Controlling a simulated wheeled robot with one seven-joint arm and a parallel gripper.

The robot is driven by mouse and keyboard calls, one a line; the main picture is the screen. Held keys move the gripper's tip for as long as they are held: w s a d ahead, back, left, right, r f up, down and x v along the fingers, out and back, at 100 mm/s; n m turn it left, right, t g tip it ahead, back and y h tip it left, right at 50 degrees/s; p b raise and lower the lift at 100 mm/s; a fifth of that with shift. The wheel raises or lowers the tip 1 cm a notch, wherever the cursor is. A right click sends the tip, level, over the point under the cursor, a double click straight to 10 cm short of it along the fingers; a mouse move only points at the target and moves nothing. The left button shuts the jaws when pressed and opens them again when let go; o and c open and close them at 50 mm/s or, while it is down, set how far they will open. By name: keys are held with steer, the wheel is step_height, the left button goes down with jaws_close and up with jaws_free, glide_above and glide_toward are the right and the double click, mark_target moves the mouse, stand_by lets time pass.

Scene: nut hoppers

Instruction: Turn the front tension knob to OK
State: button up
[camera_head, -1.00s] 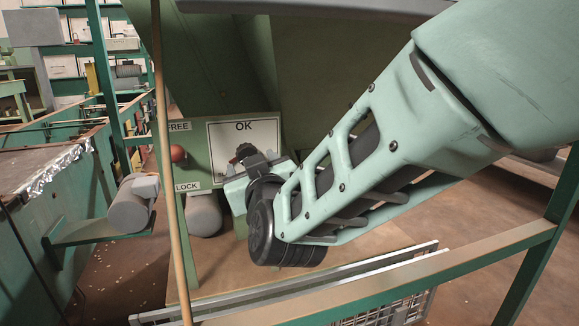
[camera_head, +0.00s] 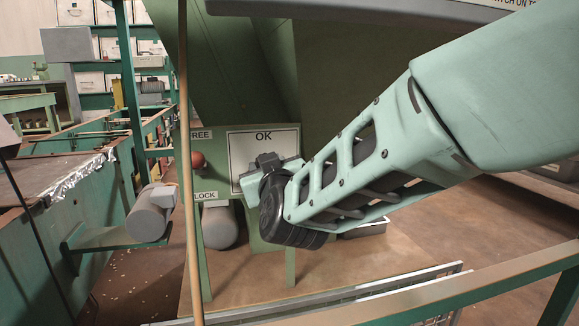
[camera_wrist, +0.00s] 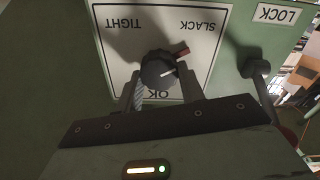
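The tension knob (camera_wrist: 158,70) is dark and round, with a white mark and a red pointer. It sits on a white plate (camera_wrist: 112,55) lettered TIGHT, SLACK and OK, upside down in the wrist view. The red pointer is toward the SLACK lettering. My gripper (camera_wrist: 161,84) is open, with one finger on each side of the knob's near part; I cannot tell whether they touch it. In the head view, my gripper (camera_head: 266,163) is in front of the plate (camera_head: 285,140), below OK, and hides the knob.
A lever with a red ball (camera_head: 198,160) stands left of the plate, between the FREE and LOCK labels. A thin upright pole (camera_head: 190,200) and a green rail (camera_head: 440,290) are in the foreground. A grey motor (camera_head: 150,213) sits at left.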

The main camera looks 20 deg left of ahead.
steer(key=shift+m, duration=0.3)
steer(key=shift+w+d+f+m+b, duration=0.15)
steer(key=shift+m+b, duration=0.3)
steer(key=shift+m, duration=3.4)
steer(key=shift+s+f+m+b, duration=0.1)
steer(key=shift+m+b, duration=0.4)
steer(key=shift+m, duration=3.4)
steer(key=shift+w+d+f+m+b, duration=0.15)
steer(key=shift+m+b, duration=0.3)
steer(key=shift+m, duration=3.4)
steer(key=shift+s+a, duration=0.1)
steer(key=o, duration=1)
steer(key=shift+c, duration=0.2)
